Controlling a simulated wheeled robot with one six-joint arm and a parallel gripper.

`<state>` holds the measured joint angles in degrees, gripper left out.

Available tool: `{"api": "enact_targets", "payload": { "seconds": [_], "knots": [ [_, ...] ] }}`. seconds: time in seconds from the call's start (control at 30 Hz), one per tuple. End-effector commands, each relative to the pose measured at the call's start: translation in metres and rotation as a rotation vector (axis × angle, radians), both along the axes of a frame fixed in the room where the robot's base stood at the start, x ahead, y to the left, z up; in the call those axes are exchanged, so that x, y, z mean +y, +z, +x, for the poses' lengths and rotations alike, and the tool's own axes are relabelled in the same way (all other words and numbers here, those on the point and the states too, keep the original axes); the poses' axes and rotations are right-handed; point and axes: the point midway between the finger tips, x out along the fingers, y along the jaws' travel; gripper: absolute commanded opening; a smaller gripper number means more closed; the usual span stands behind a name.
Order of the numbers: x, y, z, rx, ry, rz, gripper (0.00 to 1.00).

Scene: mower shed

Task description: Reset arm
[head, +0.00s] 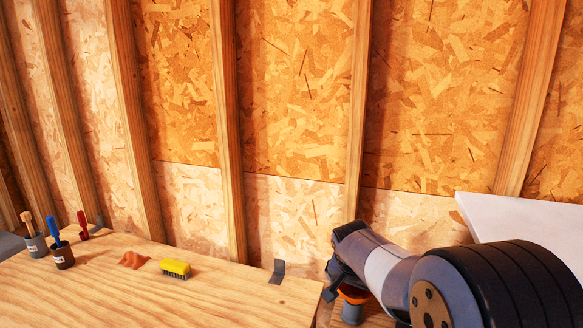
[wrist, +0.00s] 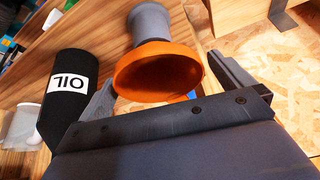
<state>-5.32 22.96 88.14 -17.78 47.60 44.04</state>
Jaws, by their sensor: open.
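My gripper shows in the wrist view (wrist: 164,70) with its two grey fingers spread wide apart. An orange flared piece like a funnel (wrist: 160,72), with a grey cylindrical part (wrist: 150,22) behind it, lies in the picture between the fingers; I see no clear contact with either one. In the head view my arm reaches in from the lower right. My gripper (head: 336,274) is partly hidden there by the arm, beyond the workbench's right end, with the orange piece (head: 354,295) just below it.
A black bottle labelled OIL (wrist: 70,98) stands close to the left finger. The wooden workbench (head: 215,298) holds a yellow brush (head: 175,268), an orange cloth (head: 132,260) and cups with handled tools (head: 62,256) at left. A white panel (head: 520,225) is at right, near my arm.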

Motion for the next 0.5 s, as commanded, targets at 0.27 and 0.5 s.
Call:
{"api": "enact_targets", "payload": {
  "seconds": [0.27, 0.5],
  "knots": [
    [0.011, 0.051, -0.021, -0.005, 0.002, 0.001, 1.00],
    [0.013, 0.063, -0.029, 0.007, 0.000, -0.001, 1.00]
  ]
}}
